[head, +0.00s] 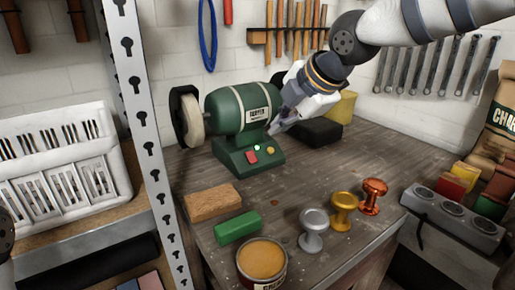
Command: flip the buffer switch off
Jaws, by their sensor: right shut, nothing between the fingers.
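The green buffer (232,108) stands at the back of the wooden workbench, with a pale wheel (191,120) on its left end. On the front of its base (237,168) are a red switch or button (251,157), a small light-green spot (257,147) and a yellow knob (270,149). Which way the switch is set is too small to tell. My right gripper (275,128) reaches in from the upper right, shut and empty. Its tips are just above and right of the base controls, seemingly apart from them. My left gripper is not in view.
A tan block (213,203), a green bar (238,227), an open tin (262,262) and silver (312,231), gold (343,211) and copper (374,196) knobs lie in front. A metal shelf post (147,150) stands left. Bare bench separates the buffer from the knobs.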

